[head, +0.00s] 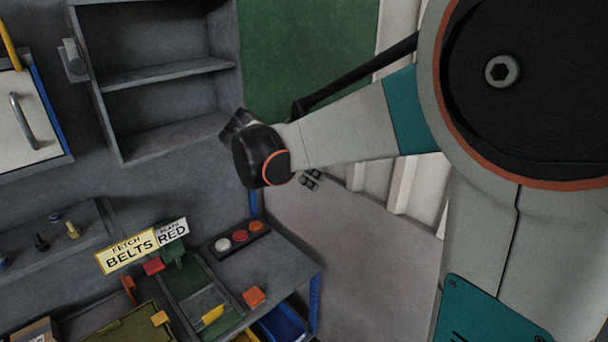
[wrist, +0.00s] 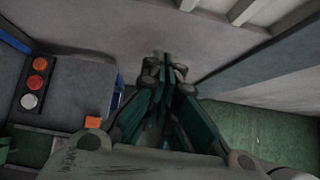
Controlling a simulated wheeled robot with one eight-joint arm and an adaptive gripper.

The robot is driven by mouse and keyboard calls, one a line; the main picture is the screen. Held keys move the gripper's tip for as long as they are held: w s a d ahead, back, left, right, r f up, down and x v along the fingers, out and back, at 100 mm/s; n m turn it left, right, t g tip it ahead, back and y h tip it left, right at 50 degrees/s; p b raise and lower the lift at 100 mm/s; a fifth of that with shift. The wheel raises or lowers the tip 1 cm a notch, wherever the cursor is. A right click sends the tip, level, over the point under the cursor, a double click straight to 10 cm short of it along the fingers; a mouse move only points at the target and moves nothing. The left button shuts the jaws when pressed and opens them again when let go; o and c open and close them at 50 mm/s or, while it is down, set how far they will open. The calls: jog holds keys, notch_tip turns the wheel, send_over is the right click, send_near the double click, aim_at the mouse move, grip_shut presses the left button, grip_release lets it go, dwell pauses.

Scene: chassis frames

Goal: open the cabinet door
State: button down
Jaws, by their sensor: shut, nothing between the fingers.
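A grey wall cabinet (head: 165,140) is at the upper left of the head view, its front open on two empty shelf spaces. A grey block (head: 73,60) sits at its left edge; I cannot tell whether it is a handle on a door seen edge-on. A pale panel (head: 25,120) with a curved metal handle (head: 24,122) and a blue edge is at the far left, flat and apparently shut. My gripper (wrist: 165,74) is shut and empty over the floor right of the bench. In the head view, only its dark tips (head: 311,179) show below my arm, well right of both fronts.
A grey bench (head: 285,265) at the lower left carries a three-button box (head: 240,236), an orange block (head: 254,297), trays and signs. The buttons (wrist: 38,82) also show in the wrist view. A green panel (head: 300,45) is behind my arm. Floor right of the bench is clear.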

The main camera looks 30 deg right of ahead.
jog(key=s+b+v, duration=0.1)
jog(key=v, duration=0.9)
jog(key=w+d+f+m+t+y+b, duration=0.1)
jog(key=d+f+m+y, duration=0.3)
jog(key=f+m+y, duration=0.35)
jog(key=d+f+m+t+y, duration=0.2)
jog(key=d+f+m+y, duration=0.25)
jog(key=f+m, duration=0.5)
jog(key=s+d+r+m+t, duration=0.2)
jog(key=d+r+m+t, duration=0.45)
jog(key=d+m, duration=0.4)
jog(key=s+d+r+m+t, duration=0.3)
jog(key=d+r+m+t, duration=0.35)
jog(key=d+m, duration=0.45)
jog(key=w+n+p, duration=0.1)
jog(key=w, duration=0.9)
jog(key=shift+a+r+h, duration=0.3)
jog(key=shift+r, duration=0.15)
jog(key=shift+n, duration=0.25)
